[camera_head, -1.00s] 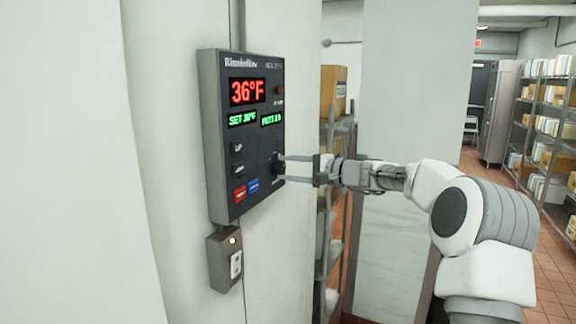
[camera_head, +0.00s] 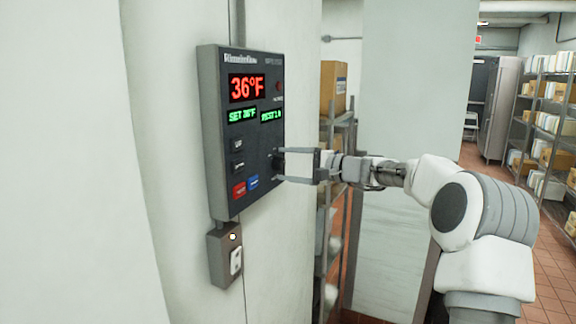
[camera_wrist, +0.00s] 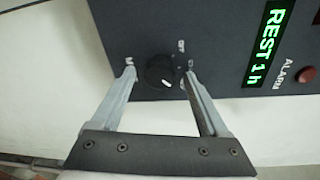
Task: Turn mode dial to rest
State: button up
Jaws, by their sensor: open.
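The control panel (camera_head: 236,130) is a dark grey box on the white wall. Its mode dial (camera_wrist: 160,72) is a round black knob with a white mark, seen in the wrist view between my fingertips. A green display (camera_wrist: 265,45) beside it reads "REST 1h". My gripper (camera_wrist: 160,75) is open, with one finger on each side of the dial; I cannot tell whether either finger touches it. In the head view, my gripper (camera_head: 279,165) reaches the panel from the right, and its fingers partly hide the dial.
The panel also carries a red "36°F" display (camera_head: 247,87), a green "SET 36°F" display (camera_head: 242,116), and red (camera_head: 239,190) and blue (camera_head: 253,182) buttons. A small box (camera_head: 224,254) hangs below. A shelf with a carton (camera_head: 333,88) stands behind my gripper.

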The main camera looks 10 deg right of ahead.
jog(key=b+v, duration=0.3)
jog(key=v, duration=1.4)
jog(key=shift+d, duration=0.2)
